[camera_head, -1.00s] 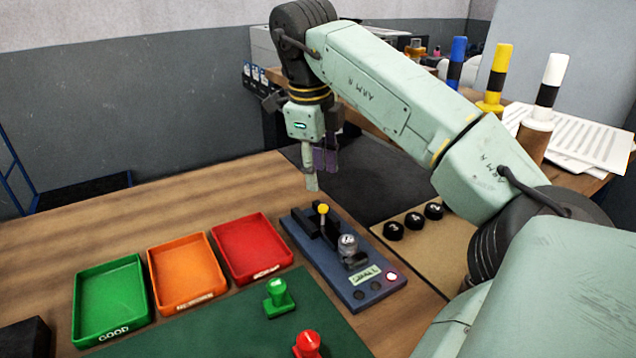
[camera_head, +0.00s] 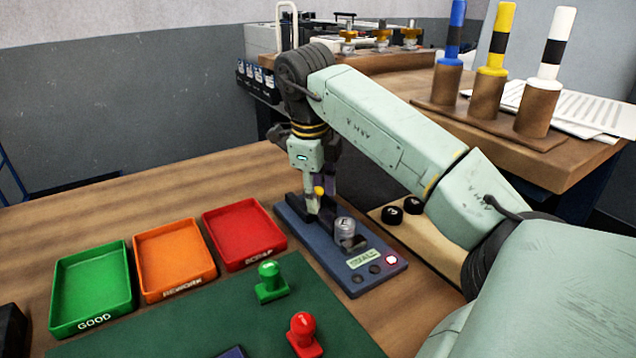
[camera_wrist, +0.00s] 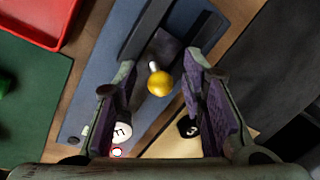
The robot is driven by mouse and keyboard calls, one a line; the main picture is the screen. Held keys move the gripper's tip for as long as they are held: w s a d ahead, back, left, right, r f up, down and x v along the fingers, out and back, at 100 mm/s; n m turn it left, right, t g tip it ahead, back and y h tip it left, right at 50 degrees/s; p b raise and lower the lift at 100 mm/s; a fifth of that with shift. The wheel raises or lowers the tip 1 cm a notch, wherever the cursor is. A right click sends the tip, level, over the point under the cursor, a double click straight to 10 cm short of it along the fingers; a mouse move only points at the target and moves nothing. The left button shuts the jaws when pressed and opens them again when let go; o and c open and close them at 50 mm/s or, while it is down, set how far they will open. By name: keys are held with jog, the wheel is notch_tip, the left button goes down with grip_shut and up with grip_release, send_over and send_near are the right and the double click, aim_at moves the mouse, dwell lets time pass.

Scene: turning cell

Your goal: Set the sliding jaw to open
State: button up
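The dark blue gauge base (camera_head: 345,277) lies on the wooden bench. A yellow ball knob (camera_wrist: 160,84) on a short metal stem stands up from its dark sliding jaw (camera_wrist: 162,48). In the head view the knob (camera_head: 319,191) shows close beside my fingers. My gripper (camera_head: 321,206) points down over the jaw. In the wrist view my gripper (camera_wrist: 158,70) is open, its purple-padded fingers on either side of the knob with gaps between. A grey cylinder with a marked white top (camera_head: 345,228) stands on the base; its top also shows in the wrist view (camera_wrist: 121,132). My fingers partly hide the jaw.
Green (camera_head: 92,322), orange (camera_head: 177,292) and red (camera_head: 243,264) trays stand left of the base. Green (camera_head: 269,283) and red (camera_head: 304,335) stamps stand on the green mat (camera_head: 190,335). Black round pieces (camera_head: 391,214) sit on a tan board to the right. A small light (camera_head: 391,259) glows pinkish red on the base.

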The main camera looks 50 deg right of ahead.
jog(key=shift+r, duration=0.1)
jog(key=shift+c, duration=0.2)
grip_shut()
dwell(0.5)
